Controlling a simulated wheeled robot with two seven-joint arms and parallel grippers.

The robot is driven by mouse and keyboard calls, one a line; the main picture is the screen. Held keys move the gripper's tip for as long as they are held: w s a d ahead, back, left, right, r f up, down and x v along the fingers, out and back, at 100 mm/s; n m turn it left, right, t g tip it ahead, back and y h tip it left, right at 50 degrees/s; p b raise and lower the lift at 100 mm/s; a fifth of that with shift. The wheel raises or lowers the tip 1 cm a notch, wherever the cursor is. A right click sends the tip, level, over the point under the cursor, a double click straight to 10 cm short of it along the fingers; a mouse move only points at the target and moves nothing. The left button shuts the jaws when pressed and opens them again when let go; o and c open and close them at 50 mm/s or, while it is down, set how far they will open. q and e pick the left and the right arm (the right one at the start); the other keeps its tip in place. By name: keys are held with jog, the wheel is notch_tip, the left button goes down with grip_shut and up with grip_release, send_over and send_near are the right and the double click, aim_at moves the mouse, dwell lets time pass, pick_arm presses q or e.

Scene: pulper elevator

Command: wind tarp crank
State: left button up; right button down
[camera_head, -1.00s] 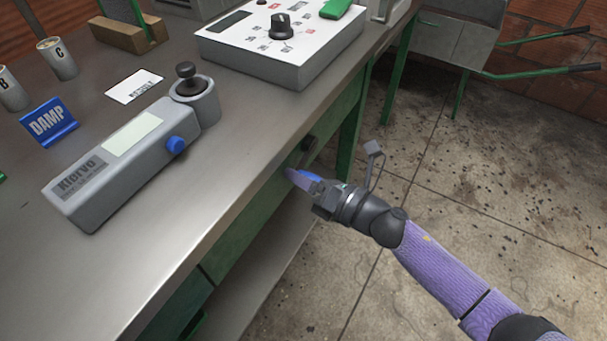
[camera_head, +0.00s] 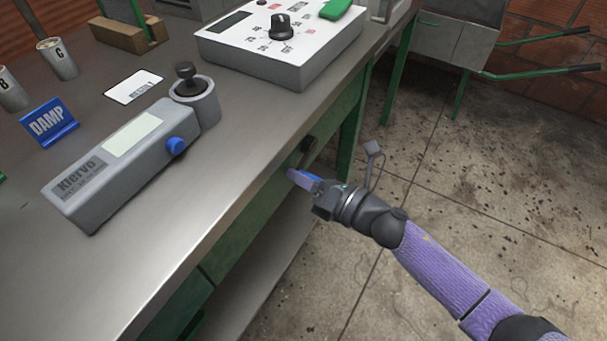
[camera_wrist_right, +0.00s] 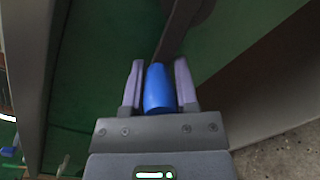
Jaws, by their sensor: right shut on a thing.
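The tarp crank shows as a dark arm (camera_wrist_right: 176,35) with a blue handle (camera_wrist_right: 159,90) in the right wrist view. In the head view its dark hub (camera_head: 308,144) sits on the green front of the bench, below the edge. My right gripper (camera_head: 298,177) is at the bench front, just below the hub. In the right wrist view its two pale purple fingers (camera_wrist_right: 159,86) stand on either side of the blue handle and are shut on it. In the head view the fingers hide most of the handle. My left gripper is not in view.
The steel bench top (camera_head: 235,130) holds a grey Kiervo meter (camera_head: 120,165), a white control box (camera_head: 285,48), a blue DAMP sign (camera_head: 48,122) and cups (camera_head: 58,60). A wheelbarrow-like cart (camera_head: 465,40) stands at the back right. The floor (camera_head: 480,200) right of the bench is clear.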

aim_at(303, 164)
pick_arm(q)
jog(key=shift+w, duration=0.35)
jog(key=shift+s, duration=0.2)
pick_arm(e)
jog(key=shift+r+m+p, duration=0.3)
jog(key=shift+m+p, duration=0.1)
jog(key=shift+p, duration=0.1)
jog(key=shift+r+m+p, duration=0.65)
jog(key=shift+m+p, duration=0.25)
jog(key=shift+p, duration=0.25)
jog(key=shift+r+m+p, duration=0.5)
jog(key=shift+m+p, duration=0.45)
jog(key=shift+m, duration=0.15)
jog(key=shift+r+m+g+p, duration=0.3)
jog(key=shift+m+p, duration=0.25)
jog(key=shift+m, duration=0.15)
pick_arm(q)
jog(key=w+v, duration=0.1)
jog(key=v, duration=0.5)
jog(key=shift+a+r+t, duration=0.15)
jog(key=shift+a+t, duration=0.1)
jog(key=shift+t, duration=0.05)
pick_arm(e)
jog(key=shift+r, duration=0.1)
jog(key=shift+m, duration=0.4)
